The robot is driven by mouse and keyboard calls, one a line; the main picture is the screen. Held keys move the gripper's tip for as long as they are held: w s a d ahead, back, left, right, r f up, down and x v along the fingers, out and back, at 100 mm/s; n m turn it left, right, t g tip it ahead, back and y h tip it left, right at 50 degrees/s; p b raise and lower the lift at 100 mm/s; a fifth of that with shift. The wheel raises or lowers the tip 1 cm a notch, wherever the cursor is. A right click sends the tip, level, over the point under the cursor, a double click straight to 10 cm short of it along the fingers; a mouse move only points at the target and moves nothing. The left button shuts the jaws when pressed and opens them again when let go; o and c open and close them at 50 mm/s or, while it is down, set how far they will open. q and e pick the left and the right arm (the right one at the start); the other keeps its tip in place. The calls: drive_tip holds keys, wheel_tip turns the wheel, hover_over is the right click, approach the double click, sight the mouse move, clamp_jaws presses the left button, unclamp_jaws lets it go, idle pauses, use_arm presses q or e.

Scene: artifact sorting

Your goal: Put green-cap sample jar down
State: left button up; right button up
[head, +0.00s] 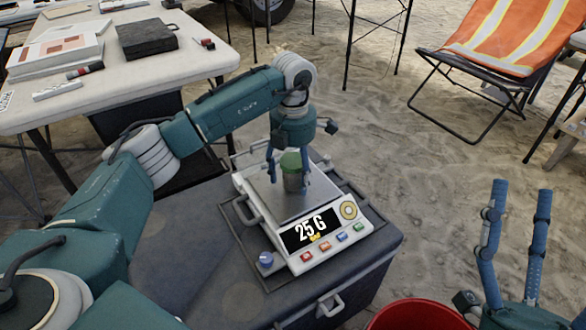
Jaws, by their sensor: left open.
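The green-cap sample jar (292,182) stands upright on the plate of a white scale (257,196). The scale's display reads 25 G. My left gripper (289,178) points down over the jar, with one finger on each side of it, and is open. Whether the fingers touch the jar is too small to tell. My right gripper (515,215) is at the lower right, fingers pointing up and wide apart, with nothing between them.
The scale sits on a dark case (180,245) with metal handles. A red bucket (420,314) is at the bottom, near my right gripper. A white table (190,65) with a black box (147,38) and papers is at upper left. A folding chair (490,65) with an orange vest stands at upper right.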

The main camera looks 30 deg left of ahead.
sight(293, 160)
use_arm(q)
drive_tip(key=shift+r, duration=0.3)
wheel_tip(293, 160, up, 5)
drive_tip(key=shift+r+p, duration=0.15)
drive_tip(key=shift+p, duration=0.85)
wheel_tip(293, 160, up, 6)
drive_tip(key=shift+f+p, duration=0.1)
drive_tip(key=shift+p, duration=0.8)
drive_tip(key=shift+r, duration=0.3)
use_arm(e)
drive_tip(key=w+f+g+h, duration=0.2)
drive_tip(key=f+g, duration=0.3)
drive_tip(key=f, duration=0.4)
drive_tip(key=w+f+g+h, duration=0.1)
drive_tip(key=w+f+g, duration=0.3)
drive_tip(key=f, duration=0.6)
drive_tip(key=shift+w+d+f+g+h, duration=0.2)
drive_tip(key=shift+d+g+h, duration=0.2)
drive_tip(key=shift+g, duration=0.2)
drive_tip(key=shift+s, duration=0.1)
